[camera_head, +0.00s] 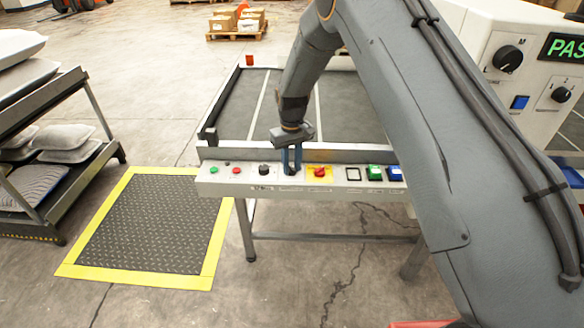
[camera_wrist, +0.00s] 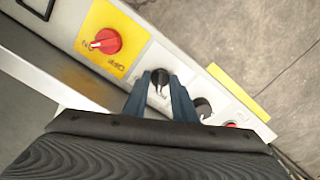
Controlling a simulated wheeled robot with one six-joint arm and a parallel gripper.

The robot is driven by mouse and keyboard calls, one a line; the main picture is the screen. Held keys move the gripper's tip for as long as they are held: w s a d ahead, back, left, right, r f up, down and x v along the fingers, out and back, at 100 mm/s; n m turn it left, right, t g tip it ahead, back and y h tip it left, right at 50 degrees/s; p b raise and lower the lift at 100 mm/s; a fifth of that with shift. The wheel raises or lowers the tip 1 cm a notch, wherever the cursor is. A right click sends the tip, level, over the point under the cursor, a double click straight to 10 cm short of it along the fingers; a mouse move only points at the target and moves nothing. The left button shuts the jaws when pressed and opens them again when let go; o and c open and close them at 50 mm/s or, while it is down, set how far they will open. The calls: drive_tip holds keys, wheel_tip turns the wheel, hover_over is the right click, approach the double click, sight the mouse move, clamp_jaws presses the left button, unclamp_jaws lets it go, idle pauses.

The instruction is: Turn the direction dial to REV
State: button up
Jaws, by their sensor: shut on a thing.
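My gripper (camera_head: 291,160) reaches down to the front control panel of the belt table. In the wrist view my gripper (camera_wrist: 160,92) has its two blue fingers on either side of a black dial (camera_wrist: 160,76), shut on it. A pale mark shows at the dial's near side; its lettering is too small to read, so I cannot tell its setting or confirm it is the direction dial. In the head view my fingers mostly hide this dial. A second black dial (camera_head: 264,170) sits left of it; it also shows in the wrist view (camera_wrist: 203,107).
A red rotary switch on a yellow plate (camera_head: 319,172) sits just right of my gripper. Green (camera_head: 374,172) and blue (camera_head: 395,173) buttons lie further right, a red button (camera_head: 236,170) at left. A machine cabinet (camera_head: 482,75) stands right, a pillow rack (camera_head: 60,150) left.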

sight(292, 168)
drive_tip(key=shift+n+b, duration=0.35)
drive_tip(key=shift+n, duration=0.75)
drive_tip(key=o, duration=1)
drive_tip(key=shift+o, duration=0.2)
wheel_tip(292, 168, up, 8)
drive_tip(key=shift+f+b, duration=0.2)
drive_tip(key=shift+b, duration=0.55)
drive_tip(key=shift+r, duration=0.15)
